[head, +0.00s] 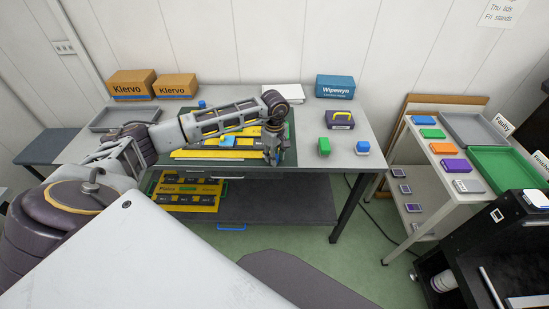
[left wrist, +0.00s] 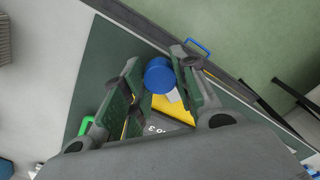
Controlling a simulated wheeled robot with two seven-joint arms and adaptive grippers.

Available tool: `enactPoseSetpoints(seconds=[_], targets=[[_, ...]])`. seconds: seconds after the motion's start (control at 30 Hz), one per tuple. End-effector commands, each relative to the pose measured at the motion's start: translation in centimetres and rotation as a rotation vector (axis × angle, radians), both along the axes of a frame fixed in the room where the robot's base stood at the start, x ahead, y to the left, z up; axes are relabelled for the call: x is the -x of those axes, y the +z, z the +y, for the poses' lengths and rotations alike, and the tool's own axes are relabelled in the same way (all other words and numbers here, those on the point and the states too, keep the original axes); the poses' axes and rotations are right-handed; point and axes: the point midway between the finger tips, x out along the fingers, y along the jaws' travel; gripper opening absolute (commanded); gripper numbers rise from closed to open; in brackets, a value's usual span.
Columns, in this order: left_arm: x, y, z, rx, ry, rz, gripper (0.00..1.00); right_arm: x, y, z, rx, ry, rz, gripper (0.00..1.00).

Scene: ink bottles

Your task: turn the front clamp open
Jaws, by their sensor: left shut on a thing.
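The yellow fixture (head: 240,141) lies on a dark green mat (head: 289,152) on the table, partly covered by my left arm. My left gripper (head: 272,155) reaches down at its right front end. In the left wrist view, a round blue knob (left wrist: 158,75) sits between the fingertips of my left gripper (left wrist: 162,84), which is shut on it. I take this knob for the front clamp; its turned position cannot be told. A yellow part (left wrist: 176,106) of the fixture shows below it. In the head view the gripper hides the knob. My right gripper is in neither view.
A green handle (left wrist: 86,125) shows left of the fingers. The table's front edge, with a blue handle (left wrist: 198,46) beyond, is close to them.

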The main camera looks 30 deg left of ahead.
Motion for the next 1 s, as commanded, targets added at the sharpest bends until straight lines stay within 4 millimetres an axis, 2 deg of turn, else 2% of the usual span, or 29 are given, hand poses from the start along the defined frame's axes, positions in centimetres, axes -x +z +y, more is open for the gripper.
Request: enactPoseSetpoints(seconds=[0.43, 0.6, 0.8, 1.0], targets=[[0.0, -0.1, 0.0, -0.001, 0.334, 0.000, 0.05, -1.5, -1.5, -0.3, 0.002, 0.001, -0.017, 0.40], [0.0, -0.1, 0.1, -0.001, 0.445, -0.001, 0.05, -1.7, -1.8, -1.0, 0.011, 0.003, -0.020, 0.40], [-0.1, 0.0, 0.1, -0.001, 0.536, -0.002, 0.05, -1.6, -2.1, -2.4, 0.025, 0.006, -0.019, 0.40], [-0.1, 0.0, 0.0, -0.001, 0.579, -0.002, 0.05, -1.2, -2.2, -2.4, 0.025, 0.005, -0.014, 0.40]])
